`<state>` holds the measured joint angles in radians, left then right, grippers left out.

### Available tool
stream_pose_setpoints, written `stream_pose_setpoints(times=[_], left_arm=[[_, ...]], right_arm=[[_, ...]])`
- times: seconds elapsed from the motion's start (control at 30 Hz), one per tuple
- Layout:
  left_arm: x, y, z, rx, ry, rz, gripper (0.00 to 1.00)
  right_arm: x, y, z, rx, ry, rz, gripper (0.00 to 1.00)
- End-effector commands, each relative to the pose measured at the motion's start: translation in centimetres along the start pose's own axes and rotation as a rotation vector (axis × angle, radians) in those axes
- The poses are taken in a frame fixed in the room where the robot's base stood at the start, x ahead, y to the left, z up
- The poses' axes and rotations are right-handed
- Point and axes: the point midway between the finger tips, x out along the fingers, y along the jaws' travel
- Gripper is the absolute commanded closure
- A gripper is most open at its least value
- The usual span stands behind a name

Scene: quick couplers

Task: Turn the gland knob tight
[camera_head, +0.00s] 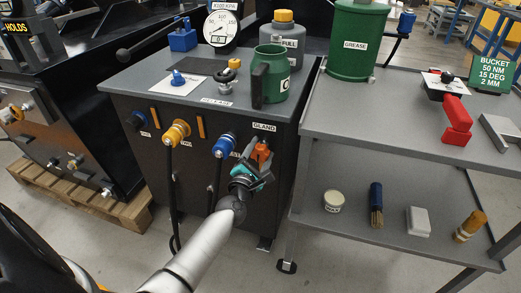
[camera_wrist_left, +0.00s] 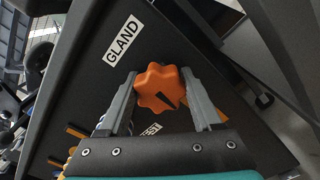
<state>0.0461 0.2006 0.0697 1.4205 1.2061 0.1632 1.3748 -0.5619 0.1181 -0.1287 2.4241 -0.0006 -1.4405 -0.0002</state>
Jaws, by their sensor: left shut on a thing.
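The gland knob is an orange, lobed knob (camera_wrist_left: 160,88) with a dark pointer mark, on the dark front panel beside the GLAND label (camera_wrist_left: 122,40). In the head view the knob (camera_head: 261,152) shows just under its GLAND label (camera_head: 264,127), partly covered by my gripper. My left gripper (camera_wrist_left: 163,98) has one finger on each side of the knob and is shut on it. In the head view my left gripper (camera_head: 258,160) reaches the panel from below. A second label by the knob is partly hidden in the wrist view. My right gripper is not in view.
Blue (camera_head: 224,145) and yellow (camera_head: 177,132) couplers with hanging hoses sit on the panel left of the knob. A green jug (camera_head: 270,75) and a grey bottle (camera_head: 283,42) stand on top. A grey cart (camera_head: 400,110) stands close on the right.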

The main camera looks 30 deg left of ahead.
Motion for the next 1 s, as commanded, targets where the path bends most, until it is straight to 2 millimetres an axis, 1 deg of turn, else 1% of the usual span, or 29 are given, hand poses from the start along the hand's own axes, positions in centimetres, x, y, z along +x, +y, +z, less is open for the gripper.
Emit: stream_pose_setpoints(times=[0.57,1.0], left_arm=[[0.0,-0.1,0.0,0.548,0.001,-0.003,0.9],[0.0,-0.2,-0.1,0.966,0.001,-0.002,0.9]], right_arm=[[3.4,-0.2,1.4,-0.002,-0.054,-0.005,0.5],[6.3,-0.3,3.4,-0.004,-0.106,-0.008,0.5]])
